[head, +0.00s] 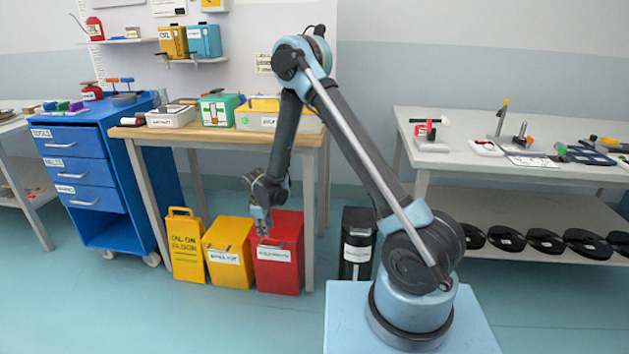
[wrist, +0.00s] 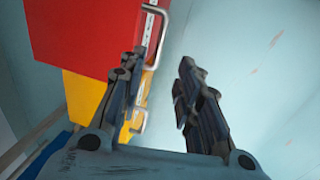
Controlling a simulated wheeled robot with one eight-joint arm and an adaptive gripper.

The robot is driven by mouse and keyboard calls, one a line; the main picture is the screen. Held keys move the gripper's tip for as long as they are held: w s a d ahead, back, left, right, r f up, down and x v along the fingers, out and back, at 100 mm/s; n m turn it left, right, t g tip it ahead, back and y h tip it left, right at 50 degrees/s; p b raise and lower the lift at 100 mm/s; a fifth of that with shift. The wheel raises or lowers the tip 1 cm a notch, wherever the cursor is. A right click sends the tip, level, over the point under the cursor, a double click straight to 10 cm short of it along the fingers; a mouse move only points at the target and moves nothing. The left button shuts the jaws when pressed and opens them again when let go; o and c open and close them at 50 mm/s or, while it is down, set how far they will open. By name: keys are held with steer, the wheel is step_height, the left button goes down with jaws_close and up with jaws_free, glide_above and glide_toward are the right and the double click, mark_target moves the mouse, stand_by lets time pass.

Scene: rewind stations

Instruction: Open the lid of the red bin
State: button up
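The red bin (head: 279,258) stands on the floor under the front of the wooden workbench, with a white label on its front. Its lid looks closed. In the wrist view the red bin (wrist: 85,35) fills the upper left, with a metal handle (wrist: 158,20) along its edge. My gripper (head: 262,228) hangs in front of the bin's upper left part in the head view. In the wrist view my gripper's two fingers (wrist: 160,75) are spread apart with nothing between them. The left finger overlaps the bin and handle in view; I cannot tell whether it touches.
A yellow bin (head: 229,262) stands left of the red bin, with a yellow floor sign (head: 186,255) beyond it. A black bin (head: 357,250) stands to the right. The workbench (head: 140,190) has a leg right beside the red bin. The floor in front is clear.

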step_height(320, 180, up, 7)
steer(key=s, duration=0.1)
steer(key=s+d+r+m, duration=0.1)
steer(key=d+r+m, duration=0.4)
steer(key=d+r, duration=1.2)
steer(key=shift+d+m, duration=0.3)
steer(key=shift+d, duration=1.45)
steer(key=shift+s+r, duration=0.1)
steer(key=shift+r, duration=0.05)
